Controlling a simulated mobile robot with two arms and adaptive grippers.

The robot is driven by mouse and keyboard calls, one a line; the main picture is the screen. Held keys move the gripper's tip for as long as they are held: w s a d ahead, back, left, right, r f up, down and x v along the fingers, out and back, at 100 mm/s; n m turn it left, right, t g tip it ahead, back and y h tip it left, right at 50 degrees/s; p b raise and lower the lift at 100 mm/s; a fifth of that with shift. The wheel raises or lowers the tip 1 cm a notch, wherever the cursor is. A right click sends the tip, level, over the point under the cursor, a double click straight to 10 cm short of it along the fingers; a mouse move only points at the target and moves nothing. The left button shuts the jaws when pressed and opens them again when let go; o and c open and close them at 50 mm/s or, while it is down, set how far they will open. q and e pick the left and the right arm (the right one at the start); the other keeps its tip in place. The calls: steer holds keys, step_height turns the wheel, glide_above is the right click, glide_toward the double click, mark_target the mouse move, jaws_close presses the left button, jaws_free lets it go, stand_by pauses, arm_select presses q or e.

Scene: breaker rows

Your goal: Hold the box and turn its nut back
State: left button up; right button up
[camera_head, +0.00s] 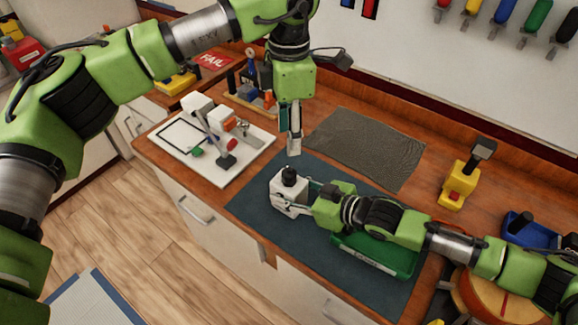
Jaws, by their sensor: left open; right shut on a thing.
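A small white box (289,198) stands on the dark blue mat (255,212), with a black nut (288,176) on its top. My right gripper (297,194) comes in from the right and is shut on the box, gripping it from the side. Its fingers are partly hidden by the box and the wrist. My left gripper (294,142) points down above and just behind the box, apart from the nut. It is open and empty, and its fingers are seen nearly edge-on.
A green tray (374,258) lies under my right arm. A white board with fixtures (245,160) is at the left, a grey mesh mat (370,146) behind. A yellow tool (460,185) and blue bin (528,230) stand right. Screwdrivers (505,12) hang on the wall.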

mark_target(289, 171)
arm_select(q)
step_height(289, 171, down, 11)
steer(key=m, duration=1)
steer(key=shift+f, duration=0.1)
steer(key=c, duration=1.1)
